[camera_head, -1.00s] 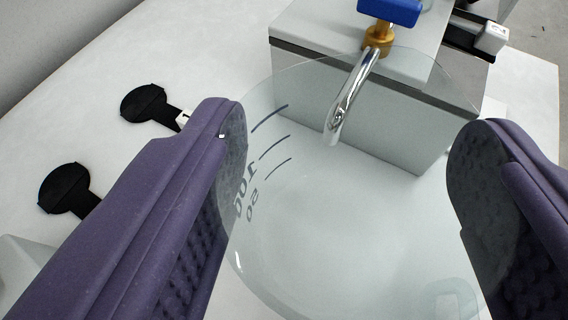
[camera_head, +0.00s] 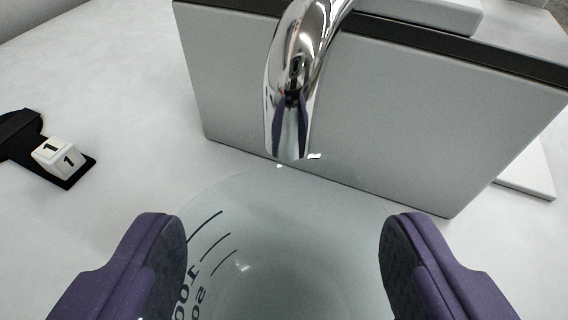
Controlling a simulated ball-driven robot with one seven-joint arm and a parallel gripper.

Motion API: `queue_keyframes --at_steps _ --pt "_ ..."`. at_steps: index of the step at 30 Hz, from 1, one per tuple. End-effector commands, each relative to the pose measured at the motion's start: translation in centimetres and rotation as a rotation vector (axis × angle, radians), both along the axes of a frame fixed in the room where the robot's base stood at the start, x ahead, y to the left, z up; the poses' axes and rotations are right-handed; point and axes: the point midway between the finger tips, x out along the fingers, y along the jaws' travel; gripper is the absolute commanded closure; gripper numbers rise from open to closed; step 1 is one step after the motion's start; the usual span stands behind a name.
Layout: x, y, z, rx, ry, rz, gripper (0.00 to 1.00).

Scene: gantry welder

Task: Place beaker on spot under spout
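The clear glass beaker (camera_head: 285,265) is in the lower middle, with dark graduation marks on its left side. My gripper (camera_head: 284,265) is shut on it, with one purple finger on each side. The chrome spout (camera_head: 292,95) hangs down from above in front of a grey box. In the picture, its tip is just above the beaker's far rim. The beaker's base is cut off by the lower edge, so I cannot tell whether it touches the table. No marked spot is visible under the spout.
The grey box (camera_head: 350,110) stands close behind the spout and beaker. A white block marked 1 (camera_head: 60,157) sits on a black piece (camera_head: 20,130) at the left. The white table (camera_head: 120,90) is clear between that piece and the box.

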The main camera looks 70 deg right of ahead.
Motion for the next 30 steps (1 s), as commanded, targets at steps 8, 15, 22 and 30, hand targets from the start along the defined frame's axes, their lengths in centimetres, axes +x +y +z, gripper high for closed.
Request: queue_keyframes --at_steps 8,15,22,30 --pt "1.0 -3.0 -1.5 0.000 0.001 0.000 0.64" --pt "1.0 -3.0 -1.2 -0.001 0.000 0.000 0.64" --pt "1.0 -2.9 -1.5 -0.001 0.000 0.000 0.04" --pt "1.0 -2.9 -1.4 -0.001 0.000 0.000 0.04"
